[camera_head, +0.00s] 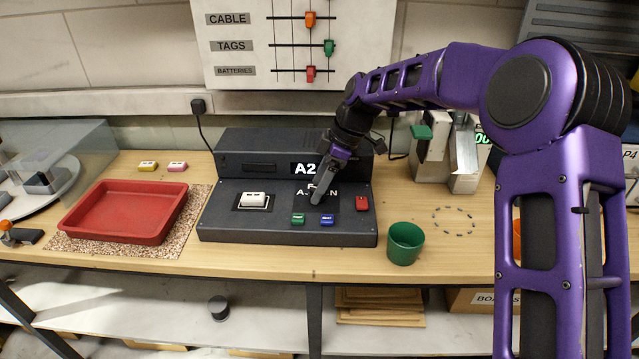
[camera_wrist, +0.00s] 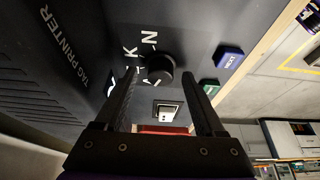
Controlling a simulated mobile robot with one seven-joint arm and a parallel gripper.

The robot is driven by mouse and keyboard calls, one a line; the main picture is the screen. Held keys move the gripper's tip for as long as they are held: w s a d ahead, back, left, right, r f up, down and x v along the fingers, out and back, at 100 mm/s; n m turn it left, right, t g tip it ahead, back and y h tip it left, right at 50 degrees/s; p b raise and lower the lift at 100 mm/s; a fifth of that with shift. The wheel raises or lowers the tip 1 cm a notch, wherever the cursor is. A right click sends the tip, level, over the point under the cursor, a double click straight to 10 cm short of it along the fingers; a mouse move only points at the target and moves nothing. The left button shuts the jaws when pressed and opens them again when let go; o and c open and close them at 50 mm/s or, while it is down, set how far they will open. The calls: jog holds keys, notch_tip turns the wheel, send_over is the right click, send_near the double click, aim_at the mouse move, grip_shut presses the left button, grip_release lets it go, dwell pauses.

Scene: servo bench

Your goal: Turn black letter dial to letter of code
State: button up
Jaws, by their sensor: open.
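The black letter dial (camera_wrist: 160,68) is a round knob on the sloping front of the dark tag printer (camera_head: 225,225). White letters, A, K and N among them, stand around it in the wrist view. My gripper (camera_wrist: 163,76) is open, with one finger to each side of the dial in that view. I cannot tell whether the fingertips reach down beside the knob. In the head view my gripper (camera_head: 317,197) points down at the dial area and hides the knob. The display (camera_head: 304,169) reads "A2", and my gripper may cover more of it.
The printer front has a green button (camera_head: 298,218), a blue button (camera_head: 327,219), a red switch (camera_head: 362,203) and a white piece (camera_head: 254,198) in a recess. A green cup (camera_head: 405,243) stands right of it, a red tray (camera_head: 125,212) left.

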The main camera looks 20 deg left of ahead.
grip_shut()
